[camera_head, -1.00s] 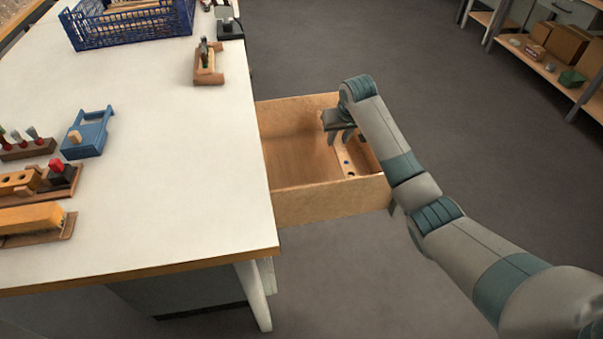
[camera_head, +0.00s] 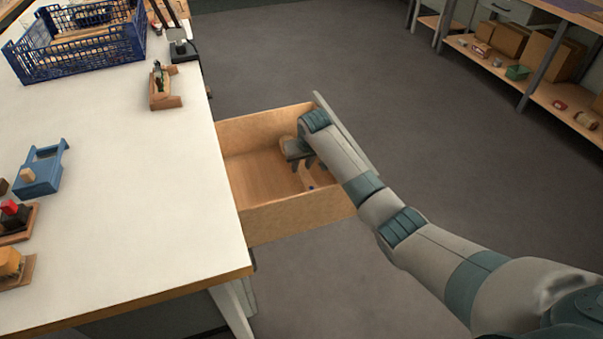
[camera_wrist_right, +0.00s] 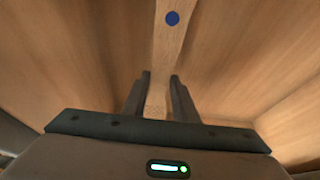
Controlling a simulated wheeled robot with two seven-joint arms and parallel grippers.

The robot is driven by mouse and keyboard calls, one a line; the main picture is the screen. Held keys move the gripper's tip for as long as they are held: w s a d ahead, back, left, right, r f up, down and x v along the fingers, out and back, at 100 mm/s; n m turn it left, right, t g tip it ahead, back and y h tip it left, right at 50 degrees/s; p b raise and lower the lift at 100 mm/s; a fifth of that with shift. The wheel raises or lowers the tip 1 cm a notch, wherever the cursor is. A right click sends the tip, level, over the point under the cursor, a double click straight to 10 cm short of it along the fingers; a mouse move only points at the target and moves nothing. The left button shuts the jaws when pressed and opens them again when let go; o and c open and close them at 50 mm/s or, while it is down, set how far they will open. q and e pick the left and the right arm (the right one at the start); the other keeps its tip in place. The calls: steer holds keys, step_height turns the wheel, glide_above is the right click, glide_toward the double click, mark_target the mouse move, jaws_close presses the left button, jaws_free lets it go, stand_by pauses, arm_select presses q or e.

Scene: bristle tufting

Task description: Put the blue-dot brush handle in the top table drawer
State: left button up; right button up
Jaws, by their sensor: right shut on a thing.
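The brush handle is a pale wooden bar with a blue dot; in the right wrist view its strip (camera_wrist_right: 169,50) runs up from between my fingers. In the head view a small part of it (camera_head: 308,181) shows below the gripper, inside the open drawer. My right gripper (camera_head: 303,166) reaches down into the drawer near its front panel and is shut on the handle; its fingers (camera_wrist_right: 160,95) flank the bar. The open wooden drawer (camera_head: 295,217) sticks out from the table's right side. Whether the handle rests on the drawer floor is hard to tell. My left gripper is out of view.
The white table (camera_head: 150,190) holds a blue crate (camera_head: 80,55), a small wooden holder (camera_head: 163,95), a blue fixture (camera_head: 38,172) and other wooden fixtures at the left edge. Shelves (camera_head: 545,90) stand far right. The grey floor between is clear.

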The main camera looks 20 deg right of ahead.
mark_target(303, 171)
steer(key=shift+f, duration=1.9)
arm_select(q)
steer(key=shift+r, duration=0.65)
arm_select(e)
steer(key=o, duration=1.1)
steer(key=shift+c, duration=0.2)
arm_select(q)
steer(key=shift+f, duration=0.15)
